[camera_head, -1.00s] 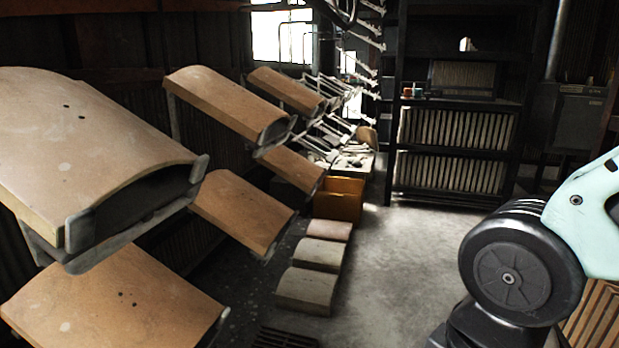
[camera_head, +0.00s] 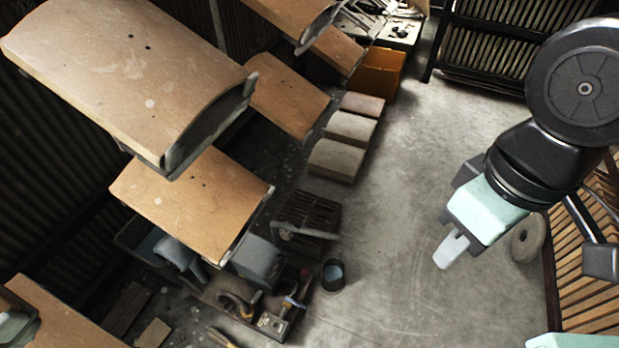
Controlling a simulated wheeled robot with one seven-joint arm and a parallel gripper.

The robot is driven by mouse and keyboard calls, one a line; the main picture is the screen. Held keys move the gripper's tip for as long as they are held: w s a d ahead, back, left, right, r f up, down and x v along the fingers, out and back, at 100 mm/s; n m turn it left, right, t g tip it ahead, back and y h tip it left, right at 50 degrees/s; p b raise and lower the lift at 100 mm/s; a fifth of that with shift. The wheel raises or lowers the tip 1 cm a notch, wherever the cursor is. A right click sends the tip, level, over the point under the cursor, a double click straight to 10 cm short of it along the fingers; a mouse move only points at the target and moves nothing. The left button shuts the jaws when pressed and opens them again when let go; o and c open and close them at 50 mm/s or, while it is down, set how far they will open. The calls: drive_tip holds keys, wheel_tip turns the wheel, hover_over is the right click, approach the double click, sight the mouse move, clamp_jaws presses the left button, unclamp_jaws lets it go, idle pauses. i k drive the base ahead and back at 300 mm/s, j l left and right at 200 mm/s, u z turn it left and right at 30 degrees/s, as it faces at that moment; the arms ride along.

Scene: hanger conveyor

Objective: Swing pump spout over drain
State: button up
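A dark slatted drain grate (camera_head: 312,212) lies in the floor left of the middle. A grey pipe-like piece (camera_head: 305,234), which looks like the pump spout, runs sideways across the grate's near edge; I cannot tell how far its open end is over the slats. The pump body is not clear; a blue-grey rounded form (camera_head: 258,262) stands beside it, partly hidden by a hanging tan panel. My gripper (camera_head: 452,251) points down over bare floor, well to the right of the spout and grate, touching nothing. Its pale fingers overlap, so their opening does not show.
Tan panels (camera_head: 190,200) hang over the left side. A small dark bucket (camera_head: 333,273) stands below the grate, near tools (camera_head: 275,322). Stone blocks (camera_head: 337,160) lie behind. Middle floor is clear.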

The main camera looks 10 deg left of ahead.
sight(297, 227)
drive_tip(key=i+l+u, duration=0.15)
drive_tip(key=u, duration=0.25)
drive_tip(key=i+l+u, duration=0.3)
drive_tip(key=u, duration=0.15)
drive_tip(key=i+l+u, duration=0.15)
drive_tip(key=l+u, duration=0.25)
drive_tip(key=j, duration=0.1)
